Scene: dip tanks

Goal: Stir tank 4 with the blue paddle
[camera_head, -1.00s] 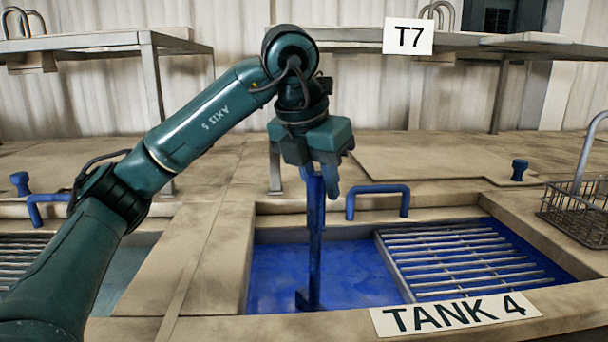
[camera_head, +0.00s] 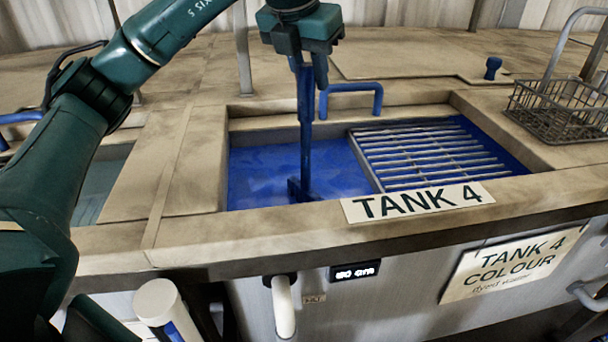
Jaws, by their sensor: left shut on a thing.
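Tank 4 (camera_head: 245,212) is sunk in the bench in the middle of the view and holds blue liquid (camera_head: 260,175). A TANK 4 label (camera_head: 418,202) lies on its front rim. My left gripper (camera_head: 308,72) is above the tank's back rim and is shut on the upper end of the blue paddle (camera_head: 306,120). The paddle hangs upright, with its foot at the blue liquid left of the grating. How deep the foot sits is hard to tell. My right gripper is not in view.
A metal grating (camera_head: 430,155) covers the tank's right part. A blue bar handle (camera_head: 352,88) stands behind the tank. A wire basket (camera_head: 560,112) sits on the bench at right. A blue knob (camera_head: 493,68) is at the back. A TANK 4 COLOUR sign (camera_head: 515,262) is on the front panel.

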